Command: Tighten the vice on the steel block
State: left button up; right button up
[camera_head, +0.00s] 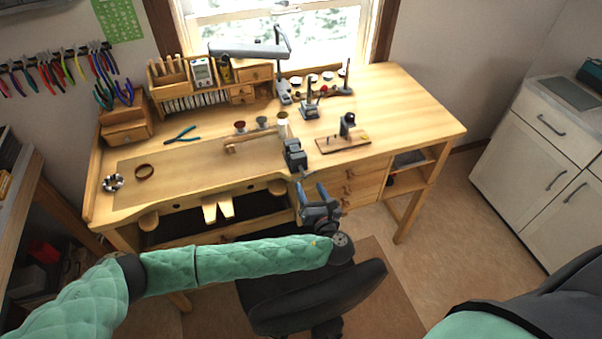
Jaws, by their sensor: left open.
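A small dark grey vice (295,156) is mounted at the front edge of the wooden workbench, right of the bench's curved cut-out. I cannot make out the steel block separately from the vice at this size. My left gripper (311,192) is open, just in front of and below the vice, with its two blue-grey fingers pointing up toward it. A small gap seems to show between the fingers and the vice body. The vice's handle cannot be told apart here. My right gripper is out of view.
The workbench (410,110) has free room on its right side. A wooden stand with a dark tool (345,138) is right of the vice. A pale cylinder (283,127) stands behind it. A black chair (315,300) is below my left arm. White cabinets (545,165) stand at right.

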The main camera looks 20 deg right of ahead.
aim_at(304, 174)
pick_arm(q)
jog(key=w+p, duration=0.1)
jog(key=w, duration=0.1)
jog(key=w+p, duration=0.1)
jog(key=w, duration=0.2)
jog(key=shift+a+r, duration=0.15)
jog(key=shift+r, duration=0.05)
jog(key=shift+w+f+p, duration=0.2)
jog(key=shift+w+p, duration=0.2)
jog(key=shift+w, duration=0.25)
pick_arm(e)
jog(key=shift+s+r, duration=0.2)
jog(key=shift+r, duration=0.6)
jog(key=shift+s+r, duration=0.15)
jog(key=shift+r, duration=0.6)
pick_arm(q)
jog(key=shift+c, duration=0.3)
